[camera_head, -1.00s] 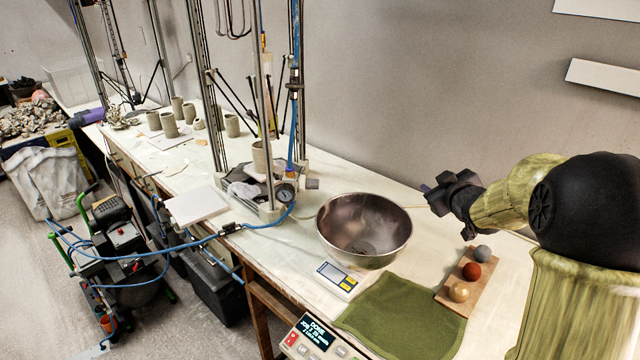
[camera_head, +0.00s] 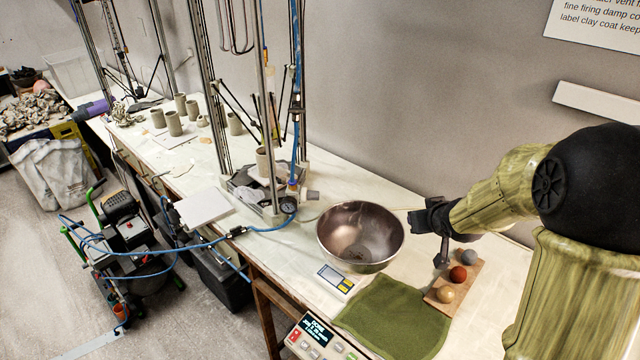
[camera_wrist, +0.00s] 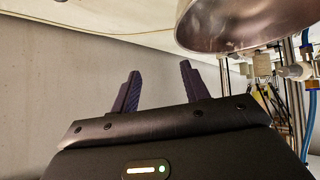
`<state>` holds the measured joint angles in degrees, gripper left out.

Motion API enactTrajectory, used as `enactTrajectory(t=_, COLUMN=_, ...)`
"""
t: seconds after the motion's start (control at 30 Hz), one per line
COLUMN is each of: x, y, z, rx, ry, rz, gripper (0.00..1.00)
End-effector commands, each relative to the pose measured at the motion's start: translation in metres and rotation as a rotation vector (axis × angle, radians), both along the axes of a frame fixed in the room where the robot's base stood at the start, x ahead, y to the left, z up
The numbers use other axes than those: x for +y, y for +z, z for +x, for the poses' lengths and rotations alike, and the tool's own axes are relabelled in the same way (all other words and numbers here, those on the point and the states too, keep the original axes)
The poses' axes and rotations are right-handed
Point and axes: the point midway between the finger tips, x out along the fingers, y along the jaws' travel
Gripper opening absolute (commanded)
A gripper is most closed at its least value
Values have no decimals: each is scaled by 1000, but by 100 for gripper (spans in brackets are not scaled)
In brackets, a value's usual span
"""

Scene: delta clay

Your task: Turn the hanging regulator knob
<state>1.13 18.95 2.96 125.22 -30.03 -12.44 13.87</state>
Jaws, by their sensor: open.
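A small regulator with a round dial gauge (camera_head: 289,204) sits low on the front post of the near printer frame, with a blue hose at it. A pale grey, knob-like part (camera_head: 312,195) sticks out on its right; I cannot tell for sure that this is the regulator knob. My gripper (camera_head: 430,238) is right of the steel bowl, above the bench, well apart from the regulator. In the wrist view my gripper's two fingers (camera_wrist: 160,75) are spread with nothing between them. Pale fittings (camera_wrist: 295,71) and a blue hose show at that view's right, apart from the fingers.
The steel bowl (camera_head: 360,236) stands between my gripper and the regulator.

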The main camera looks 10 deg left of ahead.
Motion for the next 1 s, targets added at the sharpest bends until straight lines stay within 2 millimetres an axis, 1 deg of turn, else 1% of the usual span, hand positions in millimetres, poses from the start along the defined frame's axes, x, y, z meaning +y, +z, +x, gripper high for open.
enactTrajectory(t=0.03, x=13, y=10, z=25, rx=-60, ry=60, rz=22, gripper=46)
enactTrajectory(t=0.1, x=34, y=19, z=55, rx=-149, ry=153, rz=63, gripper=46)
enactTrajectory(t=0.17, x=55, y=24, z=77, rx=-218, ry=241, rz=107, gripper=46)
enactTrajectory(t=0.2, x=69, y=27, z=89, rx=-259, ry=303, rz=141, gripper=46)
enactTrajectory(t=0.3, x=103, y=30, z=109, rx=-345, ry=465, rz=234, gripper=46)
enactTrajectory(t=0.37, x=122, y=29, z=114, rx=-382, ry=566, rz=296, gripper=46)
enactTrajectory(t=0.4, x=134, y=27, z=116, rx=-401, ry=635, rz=339, gripper=46)
enactTrajectory(t=0.47, x=150, y=23, z=114, rx=-420, ry=740, rz=407, gripper=46)
enactTrajectory(t=0.5, x=160, y=19, z=112, rx=-426, ry=810, rz=453, gripper=46)
enactTrajectory(t=0.6, x=176, y=7, z=99, rx=-419, ry=981, rz=563, gripper=46)
enactTrajectory(t=0.7, x=183, y=-6, z=82, rx=-391, ry=1126, rz=660, gripper=46)
enactTrajectory(t=0.8, x=185, y=-16, z=69, rx=-356, ry=1226, rz=724, gripper=46)
enactTrajectory(t=0.9, x=184, y=-21, z=61, rx=-334, ry=1278, rz=756, gripper=46)
enactTrajectory(t=1.0, x=184, y=-21, z=59, rx=-328, ry=1291, rz=763, gripper=46)
